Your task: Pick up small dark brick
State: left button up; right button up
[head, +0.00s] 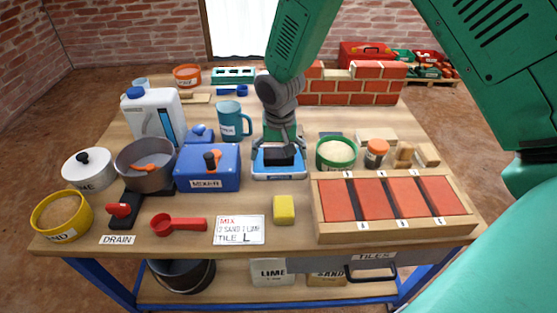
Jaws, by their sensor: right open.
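A small dark brick (279,156) lies on the blue and white scale (279,175) at the middle of the table. My right gripper (282,146) points down over the scale, with its fingers open around or just above the brick. Whether the fingers touch it I cannot tell. The gripper hides part of what is behind the scale. My left gripper is not in view.
The blue mixer box (207,180) stands left of the scale, and a teal mug (230,122) behind it. A green bowl (336,165) is to the right. A wooden tile tray (467,226) fills the front right. A yellow sponge (284,211) lies in front.

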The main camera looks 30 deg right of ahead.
aim_at(279, 152)
jog(key=c, duration=1.6)
notch_tip(279, 152, up, 10)
jog(key=p, duration=0.4)
jog(key=o, duration=0.6)
jog(key=shift+c, duration=0.5)
